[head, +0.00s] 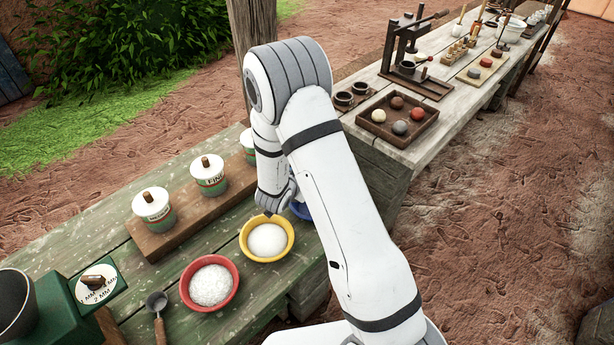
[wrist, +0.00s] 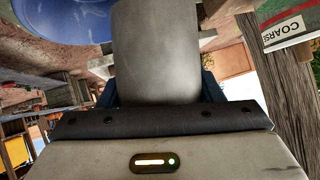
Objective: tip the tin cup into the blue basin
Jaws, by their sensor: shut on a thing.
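My gripper (wrist: 158,90) is shut on a plain grey tin cup (wrist: 155,45), whose smooth side fills the middle of the wrist view. The cup's mouth and contents cannot be seen, and its tilt is hard to judge. In the head view only a sliver of the blue basin (head: 301,210) shows, to the right of the yellow bowl. My arm hides the rest of it, the gripper's fingers and the cup.
A yellow bowl (head: 267,241) and a red bowl (head: 210,284) of white material stand on the green bench (head: 185,325). Jars, including one white-lidded jar (head: 154,209), stand on a board behind. A scoop (head: 158,312) lies in front. A wooden tray (head: 398,116) of balls is on the farther bench.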

